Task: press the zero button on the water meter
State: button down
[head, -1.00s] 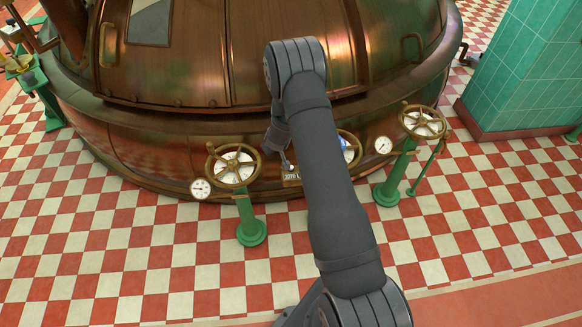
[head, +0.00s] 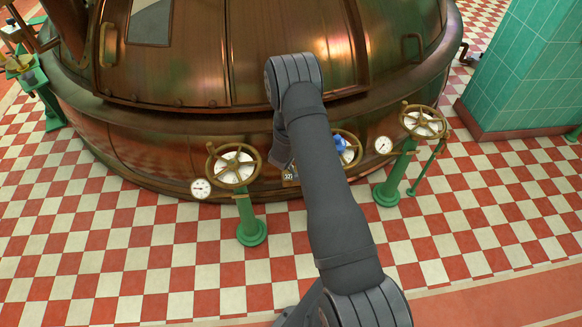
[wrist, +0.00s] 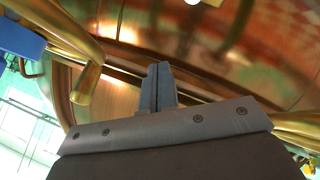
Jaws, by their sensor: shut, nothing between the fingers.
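The water meter (head: 289,176) shows only in part in the head view, as a small plate with dark digit-like marks low on the copper kettle's front. My arm hides the rest of it, and I cannot make out the zero button in either view. My gripper (wrist: 158,72) is shut and empty in the wrist view, its two fingers together, pointing at blurred copper. In the head view my wrist is just above the meter and the fingertips are hidden. I cannot tell whether they touch anything.
The copper kettle (head: 200,125) fills the back. Brass handwheels stand left (head: 234,165) and right (head: 423,122) on green posts, and another (head: 348,150) is partly behind my arm. A blue part (wrist: 20,38) and a brass bar (wrist: 88,85) are close to my gripper. Checkered floor lies clear in front.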

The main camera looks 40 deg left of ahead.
jog(key=shift+f, duration=3.8)
jog(key=shift+f, duration=0.35)
jog(key=shift+f, duration=0.55)
jog(key=shift+r, duration=0.95)
jog(key=shift+r, duration=2.5)
jog(key=shift+f, duration=0.15)
